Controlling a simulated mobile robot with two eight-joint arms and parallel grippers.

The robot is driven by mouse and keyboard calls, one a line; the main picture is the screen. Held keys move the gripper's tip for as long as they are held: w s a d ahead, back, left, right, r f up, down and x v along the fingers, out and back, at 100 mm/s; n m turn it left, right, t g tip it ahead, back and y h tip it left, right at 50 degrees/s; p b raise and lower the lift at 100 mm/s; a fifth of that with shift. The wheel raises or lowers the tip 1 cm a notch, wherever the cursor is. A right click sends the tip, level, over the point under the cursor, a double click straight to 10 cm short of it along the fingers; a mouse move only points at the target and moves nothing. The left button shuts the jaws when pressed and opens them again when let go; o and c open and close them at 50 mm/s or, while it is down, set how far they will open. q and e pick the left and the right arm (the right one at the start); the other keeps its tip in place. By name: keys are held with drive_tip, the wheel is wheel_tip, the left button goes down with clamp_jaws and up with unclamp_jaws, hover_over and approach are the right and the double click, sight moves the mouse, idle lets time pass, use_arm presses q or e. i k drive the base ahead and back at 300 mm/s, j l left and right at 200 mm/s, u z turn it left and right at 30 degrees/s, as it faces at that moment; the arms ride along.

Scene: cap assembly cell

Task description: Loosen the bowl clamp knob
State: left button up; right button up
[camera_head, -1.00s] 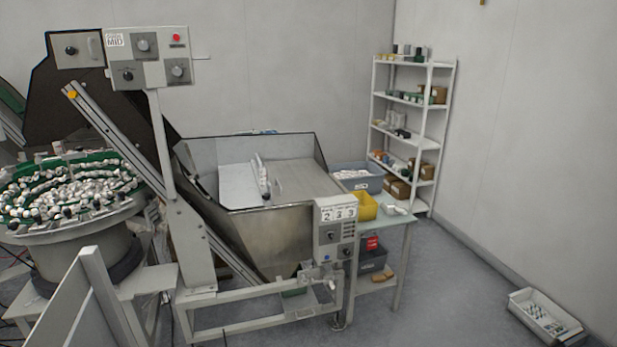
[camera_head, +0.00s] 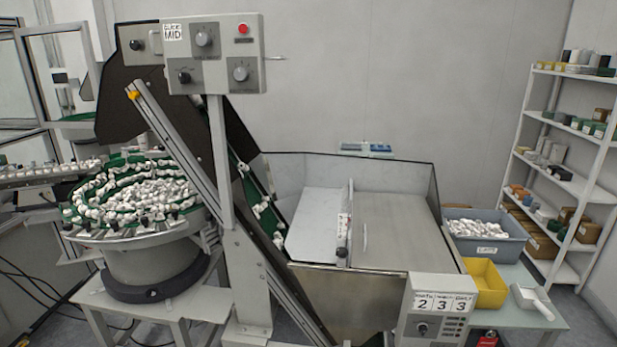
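The round feeder bowl (camera_head: 150,255) stands at the left on a grey stand, its green inside filled with many small white caps (camera_head: 140,195). A small dark fitting shows low on the bowl's dark base ring (camera_head: 155,288); I cannot tell whether it is the clamp knob. Neither of my grippers is in view.
An inclined conveyor (camera_head: 265,215) rises beside the bowl from a metal hopper (camera_head: 345,300). A counter box (camera_head: 437,310) stands in front of the hopper. A blue-grey bin (camera_head: 487,250), a yellow bin (camera_head: 485,284) and a shelf rack (camera_head: 560,160) stand at the right.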

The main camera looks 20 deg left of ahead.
sight(67, 226)
drive_tip(key=i+j+u, duration=0.1)
drive_tip(key=u, duration=0.3)
drive_tip(key=i+u, duration=0.35)
drive_tip(key=i+l+u, duration=0.1)
drive_tip(key=u, duration=0.3)
drive_tip(key=i+l+u, duration=0.15)
drive_tip(key=i+u, duration=0.35)
drive_tip(key=u, duration=0.25)
drive_tip(key=i+u, duration=0.2)
drive_tip(key=u, duration=0.2)
drive_tip(key=i+u, duration=0.15)
drive_tip(key=u, duration=0.25)
drive_tip(key=i+l+u, duration=0.15)
drive_tip(key=u, duration=0.3)
